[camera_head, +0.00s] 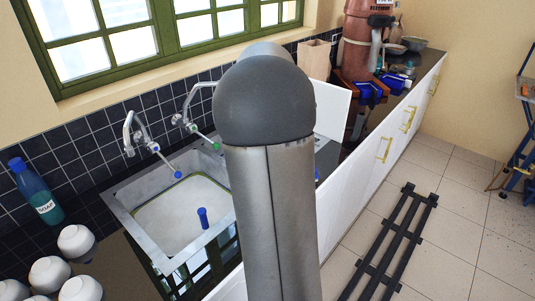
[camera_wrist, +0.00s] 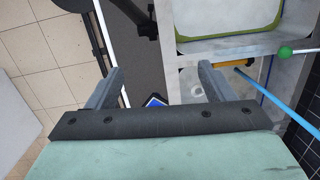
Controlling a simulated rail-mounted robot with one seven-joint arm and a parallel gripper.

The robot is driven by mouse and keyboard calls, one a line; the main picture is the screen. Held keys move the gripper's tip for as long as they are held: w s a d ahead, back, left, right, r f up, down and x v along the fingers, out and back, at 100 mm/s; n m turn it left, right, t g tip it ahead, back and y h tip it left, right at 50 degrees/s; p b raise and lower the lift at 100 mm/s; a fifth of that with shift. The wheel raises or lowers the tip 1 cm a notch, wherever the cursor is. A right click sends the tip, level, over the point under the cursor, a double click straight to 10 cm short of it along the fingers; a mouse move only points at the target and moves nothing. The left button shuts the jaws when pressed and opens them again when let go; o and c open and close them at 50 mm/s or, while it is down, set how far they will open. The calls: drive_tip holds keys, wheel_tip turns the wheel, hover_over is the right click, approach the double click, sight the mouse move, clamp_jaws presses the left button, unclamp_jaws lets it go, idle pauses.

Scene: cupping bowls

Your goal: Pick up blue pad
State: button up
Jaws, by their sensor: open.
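A small blue item (camera_wrist: 155,100), which looks like the blue pad, shows in the wrist view on a dark surface beside the sink. It lies between my gripper's fingers in the picture, and the gripper's dark crossbar hides its near part. My gripper (camera_wrist: 159,68) is open with nothing seen between its fingertips. I cannot tell how far above the item it is. In the head view my arm stands in front and hides my gripper. A sliver of blue (camera_head: 317,174) shows at the arm's right edge, too small to identify.
A metal sink (camera_head: 122,212) with taps is left of my arm; its rim shows in the wrist view. White bowls (camera_head: 77,241), a blue-green bottle (camera_head: 40,199) and a copper machine (camera_head: 357,50) stand on the counter.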

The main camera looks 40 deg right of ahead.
drive_tip(key=s+d+m+h, duration=0.15)
drive_tip(key=d+m, duration=0.65)
drive_tip(key=d, duration=1.2)
drive_tip(key=shift+g, duration=0.3)
wheel_tip(320, 180, down, 11)
drive_tip(key=p, duration=0.2)
drive_tip(key=shift+a+p, duration=0.1)
drive_tip(key=shift+p, duration=0.2)
drive_tip(key=shift+a+f+p, duration=0.2)
drive_tip(key=shift+f+p, duration=0.85)
drive_tip(key=shift+f, duration=2.2)
drive_tip(key=c, duration=1.1)
drive_tip(key=shift+r, duration=0.1)
